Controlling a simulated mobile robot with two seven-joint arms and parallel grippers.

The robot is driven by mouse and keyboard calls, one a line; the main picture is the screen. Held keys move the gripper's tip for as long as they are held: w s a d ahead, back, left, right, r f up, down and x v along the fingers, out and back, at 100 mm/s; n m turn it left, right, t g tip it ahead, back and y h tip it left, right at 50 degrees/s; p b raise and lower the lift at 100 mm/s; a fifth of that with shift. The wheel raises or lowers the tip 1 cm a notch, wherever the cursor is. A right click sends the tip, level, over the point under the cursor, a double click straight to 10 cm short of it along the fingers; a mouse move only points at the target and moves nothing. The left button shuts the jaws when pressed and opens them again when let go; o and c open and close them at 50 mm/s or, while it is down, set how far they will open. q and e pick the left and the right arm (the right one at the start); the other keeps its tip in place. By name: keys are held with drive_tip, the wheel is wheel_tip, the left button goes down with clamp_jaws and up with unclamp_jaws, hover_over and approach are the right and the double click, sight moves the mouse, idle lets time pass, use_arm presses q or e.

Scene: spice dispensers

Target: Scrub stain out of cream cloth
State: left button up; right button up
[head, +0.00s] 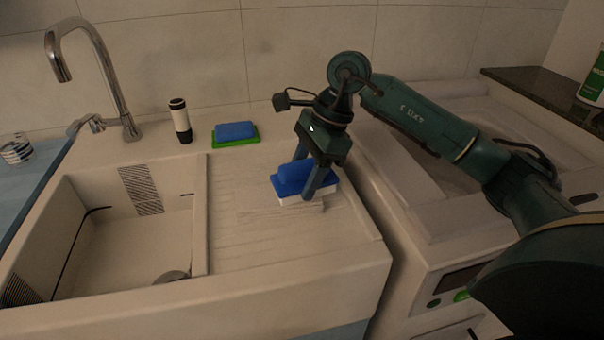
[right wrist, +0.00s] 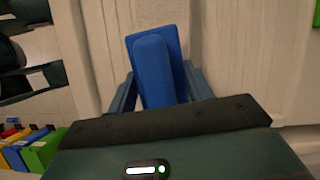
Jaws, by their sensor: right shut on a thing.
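A blue brush with a white underside (head: 289,198) is on the ribbed drainboard right of the sink basin. My right gripper (head: 302,182) is above it, shut on its blue handle, with the fingers pointing down. In the right wrist view the blue brush (right wrist: 158,65) sits between the two fingers. The white underside is at the drainboard surface; whether it presses on something is hard to tell. A faint pale flat patch (head: 275,216) lies beside the brush and may be the cream cloth; I cannot tell it from the drainboard. No stain shows clearly. My left gripper is out of view.
A blue sponge (head: 235,131) on a green tray (head: 222,143) and a black-and-cream bottle (head: 181,121) stand along the back ledge. The tap (head: 115,85) rises behind the basin (head: 120,255). A white appliance (head: 445,265) is at the right. The drainboard's left part is clear.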

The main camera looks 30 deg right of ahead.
sight(303, 162)
wheel_tip(303, 162, up, 4)
drive_tip(key=shift+f+p, duration=0.2)
drive_tip(key=shift+p, duration=0.8)
drive_tip(key=shift+r+p, duration=1.45)
drive_tip(key=shift+r, duration=0.85)
